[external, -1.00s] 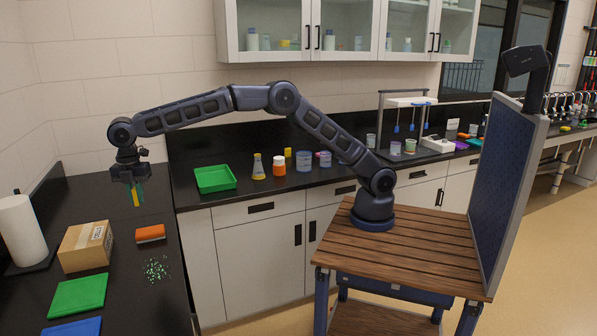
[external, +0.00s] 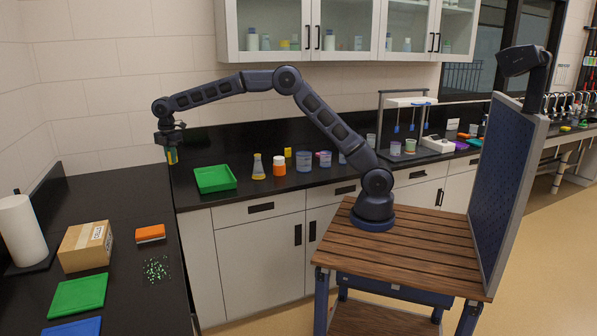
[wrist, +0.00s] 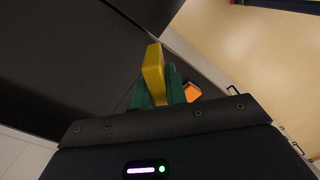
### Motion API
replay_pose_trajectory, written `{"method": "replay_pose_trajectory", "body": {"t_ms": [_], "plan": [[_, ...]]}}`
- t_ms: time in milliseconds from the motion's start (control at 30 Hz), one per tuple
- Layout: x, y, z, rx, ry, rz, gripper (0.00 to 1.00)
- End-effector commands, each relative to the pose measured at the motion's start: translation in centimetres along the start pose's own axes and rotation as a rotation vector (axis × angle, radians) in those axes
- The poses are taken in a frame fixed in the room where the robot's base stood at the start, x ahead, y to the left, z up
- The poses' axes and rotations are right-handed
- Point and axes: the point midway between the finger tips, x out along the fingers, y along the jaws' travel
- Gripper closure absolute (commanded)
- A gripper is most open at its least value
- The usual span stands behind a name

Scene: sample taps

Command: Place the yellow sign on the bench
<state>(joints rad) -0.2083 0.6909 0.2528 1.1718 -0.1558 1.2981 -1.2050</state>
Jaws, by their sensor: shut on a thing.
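My gripper (external: 171,152) is shut on the yellow sign (wrist: 153,72), which sticks out between the green fingers in the wrist view. In the external view only a small strip of yellow shows between the fingers, and the rest of the sign is hidden. My gripper points down and is held in the air near the inner corner of the black bench (external: 118,206), left of the green tray. The bench runs along the left side and the back wall.
The green tray (external: 214,187), a flask (external: 258,168) and several jars stand on the back bench. On the left bench are a cardboard box (external: 86,246), an orange sponge (external: 150,233), green specks (external: 156,270), a green mat (external: 78,296) and a paper roll (external: 22,231). Bare bench lies behind the sponge.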

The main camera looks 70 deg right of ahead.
Motion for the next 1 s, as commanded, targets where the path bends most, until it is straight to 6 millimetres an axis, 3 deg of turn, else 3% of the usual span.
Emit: {"method": "replay_pose_trajectory", "body": {"t_ms": [33, 100, 467, 767, 1000], "plan": [[-0.1, 0.3, 2.5, 0.029, 0.0, 0.0, 1.0], [-0.2, 0.5, 5.5, 0.063, 0.001, 0.001, 1.0], [-0.4, 0.1, 20.1, 0.235, 0.003, 0.002, 1.0], [-0.5, -2.3, 31.8, 0.377, 0.003, 0.003, 1.0], [-0.5, -5.4, 40.6, 0.491, 0.002, 0.005, 1.0]]}}
